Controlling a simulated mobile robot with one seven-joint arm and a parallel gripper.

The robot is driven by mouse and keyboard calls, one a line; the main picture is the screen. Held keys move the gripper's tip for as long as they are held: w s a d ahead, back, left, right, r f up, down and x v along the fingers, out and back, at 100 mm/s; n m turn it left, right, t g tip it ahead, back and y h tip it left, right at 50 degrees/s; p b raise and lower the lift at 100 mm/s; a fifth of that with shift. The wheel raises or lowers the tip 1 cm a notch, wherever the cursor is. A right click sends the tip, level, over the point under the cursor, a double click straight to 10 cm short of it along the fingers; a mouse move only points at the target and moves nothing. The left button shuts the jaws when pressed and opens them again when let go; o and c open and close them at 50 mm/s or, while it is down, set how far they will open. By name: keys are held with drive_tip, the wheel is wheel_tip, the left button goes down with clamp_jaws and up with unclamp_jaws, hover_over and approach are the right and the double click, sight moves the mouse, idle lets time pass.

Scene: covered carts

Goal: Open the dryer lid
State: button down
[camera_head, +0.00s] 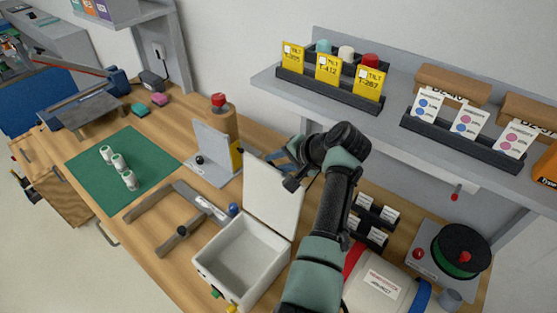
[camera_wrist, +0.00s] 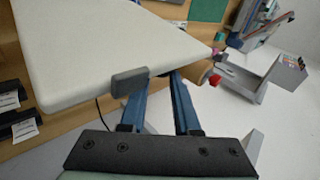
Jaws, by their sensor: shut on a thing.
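The dryer is a pale box (camera_head: 207,265) near the front edge of the wooden bench, its inside visible from above. Its white lid (camera_head: 272,197) stands raised, roughly upright, along the box's back side. In the wrist view the lid (camera_wrist: 110,45) fills the upper left, with a grey tab (camera_wrist: 129,82) on its edge. My gripper (camera_head: 277,156) is at the lid's upper edge. In the wrist view its blue fingers (camera_wrist: 160,82) reach up to the lid edge beside the tab, shut on the lid; the exact contact is partly hidden.
A white cylinder (camera_head: 375,285) and a spool device (camera_head: 459,250) are to the right. A loaded shelf (camera_head: 392,137) hangs above. The green mat (camera_head: 105,195) lies left.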

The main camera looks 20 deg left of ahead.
drive_tip(key=shift+f, duration=0.2)
drive_tip(key=c, duration=0.6)
unclamp_jaws()
drive_tip(key=shift+d+r, duration=0.1)
drive_tip(key=shift+r, duration=0.05)
drive_tip(key=b+v, duration=0.3)
drive_tip(key=v, duration=0.9)
drive_tip(key=shift+s+d+r, duration=0.15)
drive_tip(key=shift+d+r, duration=0.05)
drive_tip(key=shift+r, duration=0.1)
